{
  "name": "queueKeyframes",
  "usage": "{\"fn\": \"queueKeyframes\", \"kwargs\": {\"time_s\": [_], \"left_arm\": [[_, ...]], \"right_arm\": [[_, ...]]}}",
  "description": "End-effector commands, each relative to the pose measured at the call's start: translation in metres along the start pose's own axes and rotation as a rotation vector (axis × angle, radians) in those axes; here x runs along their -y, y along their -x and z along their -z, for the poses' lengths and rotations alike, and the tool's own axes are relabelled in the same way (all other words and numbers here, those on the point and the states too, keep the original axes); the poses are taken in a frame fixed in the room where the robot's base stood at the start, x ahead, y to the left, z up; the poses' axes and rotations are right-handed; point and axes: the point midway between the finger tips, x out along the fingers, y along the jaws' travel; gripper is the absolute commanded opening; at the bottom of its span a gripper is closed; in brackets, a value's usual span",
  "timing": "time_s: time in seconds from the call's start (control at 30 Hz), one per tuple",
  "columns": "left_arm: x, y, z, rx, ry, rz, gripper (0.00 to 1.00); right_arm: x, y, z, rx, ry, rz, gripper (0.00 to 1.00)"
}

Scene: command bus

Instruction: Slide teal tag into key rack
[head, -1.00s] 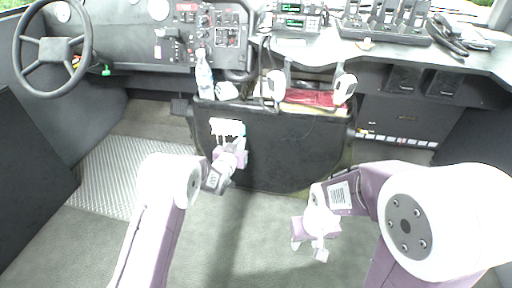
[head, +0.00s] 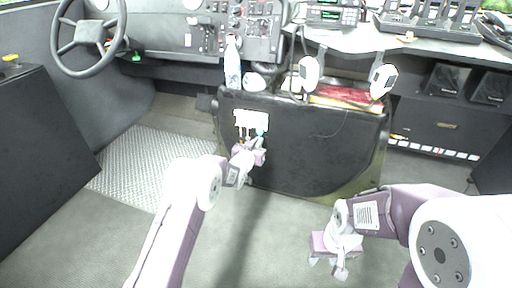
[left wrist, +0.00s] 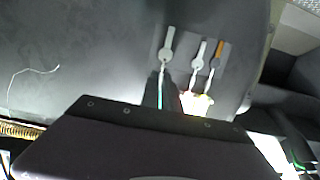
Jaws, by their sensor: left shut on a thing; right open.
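The white key rack (head: 243,117) is fixed to the upper left of the dark panel in the head view. My left gripper (head: 257,146) is just below its right part, shut on the teal tag (head: 260,132). In the left wrist view the teal tag (left wrist: 161,88) shows as a thin edge between the dark fingers, with a grey key (left wrist: 168,45) on it. Another key (left wrist: 197,62) and an orange tag (left wrist: 218,50) show beside it, near the bright rack (left wrist: 199,104). Whether the teal tag touches the rack cannot be told. My right gripper (head: 328,268) is open and empty above the floor.
A clear bottle (head: 232,65) and two white handset-like devices (head: 309,73) are at the panel's top. A steering wheel (head: 88,38) is at upper left, with a dark cabinet (head: 35,110) below it. The grey floor between my arms is free.

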Motion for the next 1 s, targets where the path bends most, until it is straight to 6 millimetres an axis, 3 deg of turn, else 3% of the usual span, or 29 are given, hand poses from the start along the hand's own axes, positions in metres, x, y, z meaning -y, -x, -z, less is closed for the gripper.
{"fn": "queueKeyframes", "kwargs": {"time_s": [1.0], "left_arm": [[0.000,-0.012,0.003,0.000,0.001,0.000,0.00]], "right_arm": [[0.000,-0.002,0.000,0.000,0.000,0.000,0.42]]}}
